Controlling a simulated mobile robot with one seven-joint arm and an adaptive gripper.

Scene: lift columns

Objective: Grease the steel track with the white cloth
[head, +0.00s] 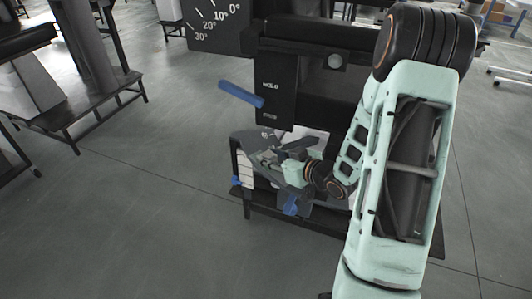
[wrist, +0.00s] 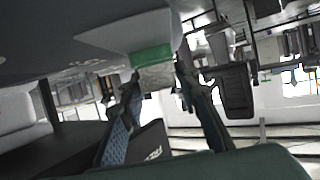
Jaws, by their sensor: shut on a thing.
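My gripper (head: 262,154) is low against the black machine in the head view, with the wrist bent toward the left. In the wrist view, the two fingers of my gripper (wrist: 160,82) close on a pale, greyish piece (wrist: 156,76) below a green band. It looks like the white cloth, but its shape is mostly hidden. In the head view I cannot make the cloth out; the gripper and wrist cover that area. I cannot pick out the steel track surely in either view.
The black machine (head: 276,84) has a blue handle (head: 241,94) above my gripper and an angle scale (head: 217,24) at the top. Another dark frame (head: 102,112) stands at left. The grey floor between them is clear.

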